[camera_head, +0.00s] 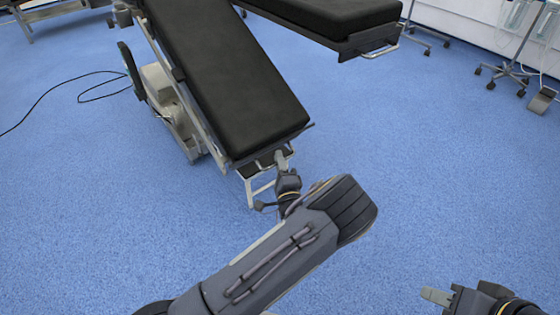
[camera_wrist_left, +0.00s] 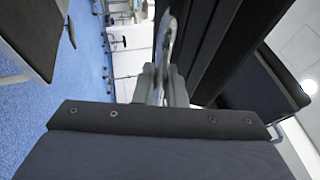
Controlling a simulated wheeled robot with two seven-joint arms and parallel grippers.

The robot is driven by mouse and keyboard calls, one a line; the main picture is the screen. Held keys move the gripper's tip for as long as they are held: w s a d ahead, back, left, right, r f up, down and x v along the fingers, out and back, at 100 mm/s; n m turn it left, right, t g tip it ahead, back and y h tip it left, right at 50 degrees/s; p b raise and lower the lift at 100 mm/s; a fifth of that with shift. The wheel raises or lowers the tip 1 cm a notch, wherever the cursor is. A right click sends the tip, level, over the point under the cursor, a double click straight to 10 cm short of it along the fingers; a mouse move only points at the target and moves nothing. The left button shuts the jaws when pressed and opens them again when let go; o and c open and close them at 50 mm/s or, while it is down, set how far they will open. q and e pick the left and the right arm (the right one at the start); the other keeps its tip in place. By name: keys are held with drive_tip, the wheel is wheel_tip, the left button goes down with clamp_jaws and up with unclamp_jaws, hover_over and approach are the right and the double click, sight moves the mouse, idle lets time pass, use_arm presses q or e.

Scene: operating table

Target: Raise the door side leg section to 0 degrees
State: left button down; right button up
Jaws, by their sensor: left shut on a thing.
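A black padded leg section (camera_head: 245,95) of the operating table slopes down toward me in the head view. A pale metal loop handle (camera_head: 250,190) sticks out below its lower end. My left gripper (camera_head: 282,163) is at the right part of this end, shut on the handle. In the left wrist view the left gripper's fingers (camera_wrist_left: 160,88) close around a metal bar, with the dark leg section (camera_wrist_left: 235,40) beside them. The other leg section (camera_head: 325,14) lies roughly level at the top. My right gripper (camera_head: 437,296) is at the lower right, away from the table; its jaw opening is unclear.
The table's pale base (camera_head: 168,105) stands left of the sloping section. A black cable (camera_head: 70,90) lies on the blue floor (camera_head: 430,150) at left. Wheeled stands (camera_head: 510,70) are at the upper right. Open floor lies right of the lowered section.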

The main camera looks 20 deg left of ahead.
use_arm(q)
drive_tip(key=shift+r, duration=0.15)
drive_tip(key=s+d+r+g+h+p, duration=0.1)
drive_tip(key=d+r+p, duration=0.1)
drive_tip(key=r+p, duration=0.8)
drive_tip(key=s+d+r+n+g+p, duration=0.1)
drive_tip(key=s+d+r+g+p, duration=0.1)
drive_tip(key=r+p, duration=0.8)
drive_tip(key=s+d+r+n+g+h+p, duration=0.1)
drive_tip(key=s+d+r+p, duration=0.1)
drive_tip(key=r+p, duration=0.8)
drive_tip(key=shift+s+d+r+g+h, duration=0.25)
drive_tip(key=shift+d+r+g+h, duration=0.05)
drive_tip(key=shift+d, duration=0.2)
drive_tip(key=shift+f, duration=0.1)
drive_tip(key=c, duration=1.5)
unclamp_jaws()
drive_tip(key=shift+f, duration=0.1)
drive_tip(key=shift+s+d, duration=0.1)
drive_tip(key=v, duration=0.7)
drive_tip(key=shift+s+d, duration=0.2)
drive_tip(key=shift+s, duration=0.1)
